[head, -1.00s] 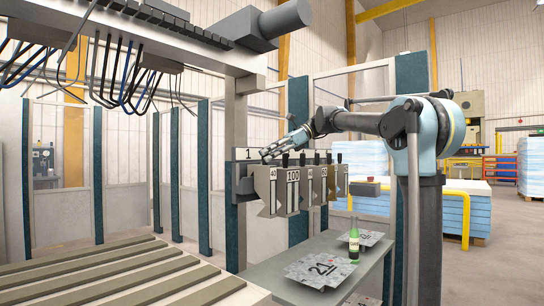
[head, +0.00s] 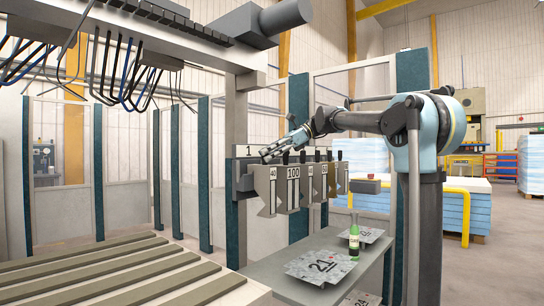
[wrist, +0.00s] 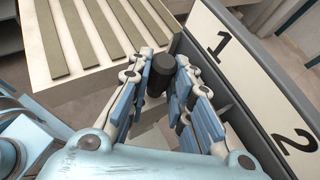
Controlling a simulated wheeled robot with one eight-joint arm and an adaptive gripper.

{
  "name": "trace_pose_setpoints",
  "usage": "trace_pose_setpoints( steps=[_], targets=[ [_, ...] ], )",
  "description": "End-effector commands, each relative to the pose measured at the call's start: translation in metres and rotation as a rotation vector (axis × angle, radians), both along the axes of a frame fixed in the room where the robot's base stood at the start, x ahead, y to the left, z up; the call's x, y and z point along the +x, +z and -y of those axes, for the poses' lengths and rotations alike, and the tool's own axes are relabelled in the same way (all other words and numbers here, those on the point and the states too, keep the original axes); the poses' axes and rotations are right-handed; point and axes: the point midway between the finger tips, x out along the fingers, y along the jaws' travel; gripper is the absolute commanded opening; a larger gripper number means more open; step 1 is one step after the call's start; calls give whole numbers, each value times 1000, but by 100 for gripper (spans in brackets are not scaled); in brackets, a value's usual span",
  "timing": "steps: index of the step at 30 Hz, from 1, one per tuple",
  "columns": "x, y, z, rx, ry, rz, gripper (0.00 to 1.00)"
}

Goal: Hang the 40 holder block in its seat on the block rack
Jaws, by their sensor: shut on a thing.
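The 40 holder block (head: 263,187) is a grey notched plate at the left end of the row, by the rack's number 1 mark. My gripper (head: 268,155) is directly above it. In the wrist view my gripper (wrist: 161,78) is shut on the block's black knob (wrist: 160,74), with a finger on each side. The block rack (head: 245,151) is a rail with numbered positions; its 1 and 2 labels show in the wrist view (wrist: 250,75). The block's body is mostly hidden there, and I cannot tell whether it rests fully in its seat.
The 100 block (head: 293,189) and several other blocks with black knobs hang close to the right. Below is a grey table (head: 275,275) with marked sheets (head: 318,267) and a green bottle (head: 354,240). A slatted bench (head: 110,275) stands at front left.

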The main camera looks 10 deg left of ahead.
Motion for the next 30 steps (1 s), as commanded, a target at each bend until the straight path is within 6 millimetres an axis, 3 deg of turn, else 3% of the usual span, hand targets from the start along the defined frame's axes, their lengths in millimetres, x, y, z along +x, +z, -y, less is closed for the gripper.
trace_pose_setpoints(
  steps=[13,14,17,30],
  targets=[
    [0,-3,-1,0,0,0,0],
    [0,-3,-1,0,0,0,22],
    [0,-3,-1,0,0,0,43],
    [3,-1,4,0,-1,0,43]
  ],
)
